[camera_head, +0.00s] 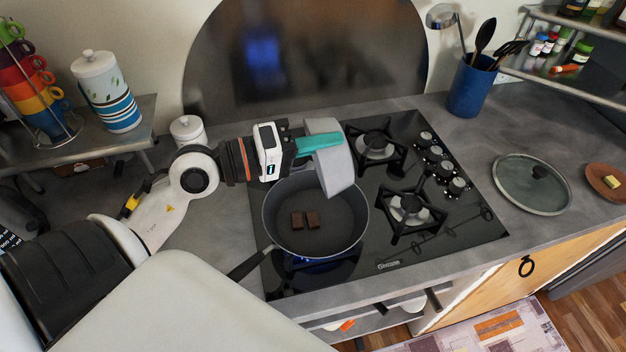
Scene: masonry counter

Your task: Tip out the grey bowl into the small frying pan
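The small frying pan (330,244) is dark with a blue outside and sits on the left front of the black hob, its handle (250,264) toward the lower left. Two dark brown blocks (305,220) lie side by side on its bottom. My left gripper (318,143) is shut on the wall of the grey bowl (336,168). The bowl is tipped steeply on its side above the pan's back right rim. Its inside is mostly turned away from view, so I cannot tell if anything is in it. My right gripper is not in view.
The hob (375,262) has free burners right of the pan. A glass lid (532,185) and a brown plate (606,182) with a yellow piece lie on the right counter. A blue utensil pot (468,88) stands at the back. A white canister (188,131) stands behind my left arm.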

